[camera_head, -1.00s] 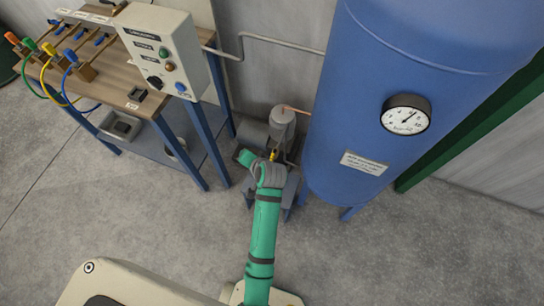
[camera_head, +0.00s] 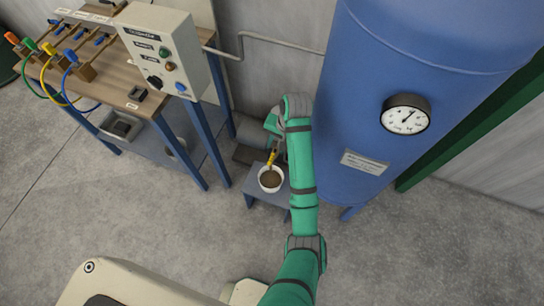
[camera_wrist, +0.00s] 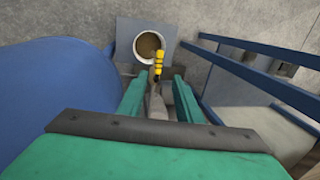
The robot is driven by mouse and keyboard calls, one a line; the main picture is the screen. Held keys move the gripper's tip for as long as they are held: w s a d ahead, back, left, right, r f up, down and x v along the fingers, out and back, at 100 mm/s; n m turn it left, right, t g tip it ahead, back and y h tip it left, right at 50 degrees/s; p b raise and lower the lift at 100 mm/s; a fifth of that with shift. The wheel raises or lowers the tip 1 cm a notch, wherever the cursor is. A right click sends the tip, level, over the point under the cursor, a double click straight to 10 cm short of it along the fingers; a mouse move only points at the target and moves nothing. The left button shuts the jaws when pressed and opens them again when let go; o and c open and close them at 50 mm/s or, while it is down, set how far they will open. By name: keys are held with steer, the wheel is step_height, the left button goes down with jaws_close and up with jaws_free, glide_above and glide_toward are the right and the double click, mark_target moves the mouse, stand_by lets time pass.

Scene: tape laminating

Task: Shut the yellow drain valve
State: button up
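The yellow drain valve handle (camera_head: 272,157) shows in the head view just above a white cup, at the lower left of the blue tank (camera_head: 420,70). In the wrist view the yellow handle (camera_wrist: 158,62) is banded and points away from me toward the cup, overlapping its rim. My gripper (camera_wrist: 158,82) is open, with one green finger on each side of a grey metal piece behind the handle. The handle reaches past the fingertips, and I see no finger touching it. In the head view my arm hides most of the gripper and the pipework.
The white cup (camera_head: 270,178) holds brown liquid and stands on a small blue-grey stool (camera_head: 255,190). A workbench (camera_head: 115,75) with a control box (camera_head: 163,50) stands at the left. A pressure gauge (camera_head: 405,114) is on the tank. The floor in front is clear.

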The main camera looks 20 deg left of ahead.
mark_target(271, 159)
steer(key=f, duration=0.3)
steer(key=a+f, duration=0.1)
steer(key=f, duration=0.6)
steer(key=shift+s+a+f, duration=0.1)
steer(key=shift+a, duration=0.3)
jaws_close()
